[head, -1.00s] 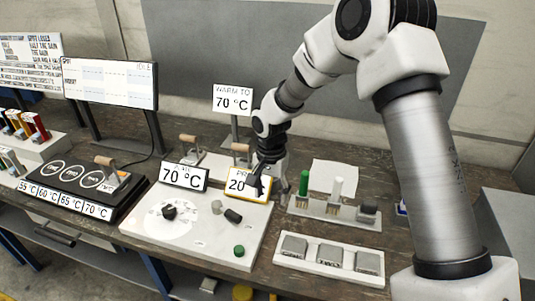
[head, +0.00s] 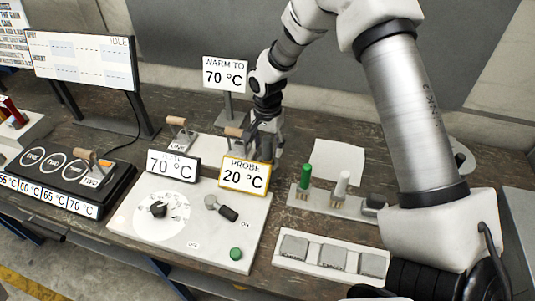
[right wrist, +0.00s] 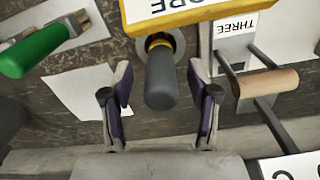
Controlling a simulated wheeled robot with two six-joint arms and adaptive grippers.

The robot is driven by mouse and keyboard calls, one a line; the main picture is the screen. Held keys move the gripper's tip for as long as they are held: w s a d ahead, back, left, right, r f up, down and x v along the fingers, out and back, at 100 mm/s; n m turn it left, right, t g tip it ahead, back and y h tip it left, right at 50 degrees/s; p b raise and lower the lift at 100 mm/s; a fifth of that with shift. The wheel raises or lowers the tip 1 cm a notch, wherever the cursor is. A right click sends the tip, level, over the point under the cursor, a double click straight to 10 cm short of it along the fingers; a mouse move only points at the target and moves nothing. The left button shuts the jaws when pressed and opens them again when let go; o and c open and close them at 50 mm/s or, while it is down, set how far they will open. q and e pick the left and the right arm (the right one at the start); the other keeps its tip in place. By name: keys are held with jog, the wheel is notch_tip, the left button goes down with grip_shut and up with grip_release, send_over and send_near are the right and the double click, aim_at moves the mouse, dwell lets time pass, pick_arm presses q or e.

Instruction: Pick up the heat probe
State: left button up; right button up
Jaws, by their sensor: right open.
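The heat probe (right wrist: 161,80), a dark grey rounded handle with a yellow collar, stands in a round holder behind the yellow-framed PROBE sign reading 20 °C (head: 243,175). My right gripper (right wrist: 160,88) is open, with one finger on each side of the handle and a visible gap on both sides. In the head view my right gripper (head: 266,138) is behind the PROBE sign, which partly hides the probe and fingertips. My left gripper is not in view.
A green-handled tool (head: 305,176) and a white one (head: 341,184) stand in a rack to the right. A control panel with a dial (head: 160,209) is in front.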

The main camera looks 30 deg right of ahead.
jog(key=shift+w+d+f, duration=0.1)
jog(key=shift+w+f, duration=0.15)
jog(key=shift+f, duration=0.3)
jog(key=shift+s+r, duration=0.2)
jog(key=shift+s, duration=0.05)
jog(key=c, duration=0.6)
grip_shut()
